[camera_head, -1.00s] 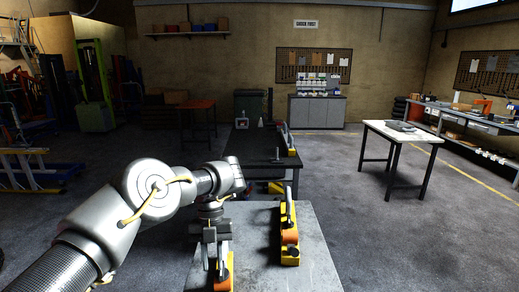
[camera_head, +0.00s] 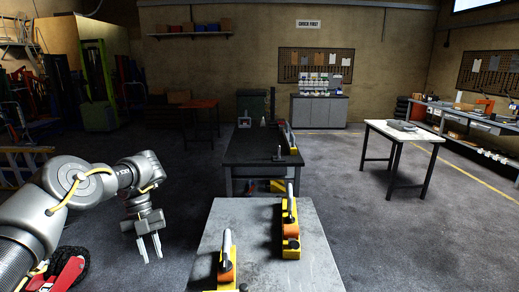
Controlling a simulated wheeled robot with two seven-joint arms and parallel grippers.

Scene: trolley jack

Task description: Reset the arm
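My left gripper (camera_head: 150,248) is in the head view, left of the near grey table (camera_head: 262,225) and clear of it. Its two fingers point down, stand apart and hold nothing. A yellow and orange trolley jack (camera_head: 291,232) with a grey upright handle stands on the right half of the near table. A second jack (camera_head: 227,270) stands at the table's near left, partly cut by the frame's bottom edge. My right gripper is not in view.
A dark workbench (camera_head: 262,148) with another yellow jack stands behind the near table. A white-topped table (camera_head: 405,132) stands at the right. A red object (camera_head: 66,275) lies at the lower left below my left arm. Open floor lies between.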

